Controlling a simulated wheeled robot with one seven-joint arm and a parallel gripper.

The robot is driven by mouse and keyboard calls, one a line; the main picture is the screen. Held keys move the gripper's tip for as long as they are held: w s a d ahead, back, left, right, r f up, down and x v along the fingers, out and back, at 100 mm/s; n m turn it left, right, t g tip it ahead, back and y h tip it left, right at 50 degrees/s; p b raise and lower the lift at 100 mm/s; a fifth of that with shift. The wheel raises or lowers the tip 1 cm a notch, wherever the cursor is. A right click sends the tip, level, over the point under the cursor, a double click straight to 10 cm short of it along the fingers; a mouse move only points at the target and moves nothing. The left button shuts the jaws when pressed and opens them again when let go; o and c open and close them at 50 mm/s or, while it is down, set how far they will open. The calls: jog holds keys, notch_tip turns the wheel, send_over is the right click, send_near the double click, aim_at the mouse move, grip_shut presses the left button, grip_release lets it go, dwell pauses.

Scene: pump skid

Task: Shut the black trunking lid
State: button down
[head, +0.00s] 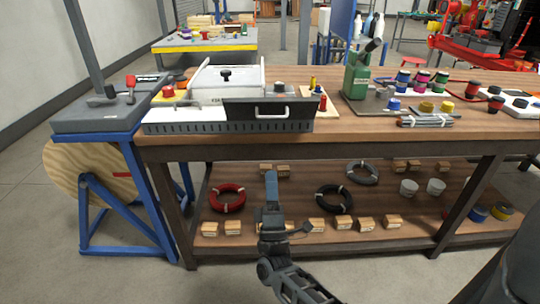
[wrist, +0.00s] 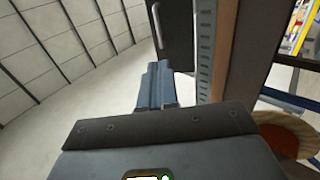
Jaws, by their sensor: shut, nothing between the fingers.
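The black trunking lid (head: 240,108) is a dark panel with a pale bar handle (head: 271,111), at the right part of the grey slotted trunking (head: 185,128) along the bench's front edge. I cannot tell how far it is tilted. My gripper (head: 271,175) is in front of the bench, below the trunking and apart from the lid. Its blue fingers are together and empty. In the wrist view, the fingers (wrist: 155,70) point towards the dark lid (wrist: 178,35) and its handle, with the slotted trunking wall (wrist: 205,55) beside it.
Behind the trunking stands a white box (head: 225,78) with a black knob. A green device (head: 357,77) and several coloured spools are to the right. The lower shelf (head: 290,200) holds cable coils and wooden blocks. A blue-framed stand (head: 100,125) adjoins the bench's left end.

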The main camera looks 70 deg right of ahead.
aim_at(272, 117)
jog(key=p+x, duration=0.1)
jog(key=x, duration=1.2)
jog(key=shift+r+p, duration=0.25)
jog(key=shift+p, duration=0.05)
jog(key=shift+d+r, duration=0.1)
jog(key=shift+d, duration=0.05)
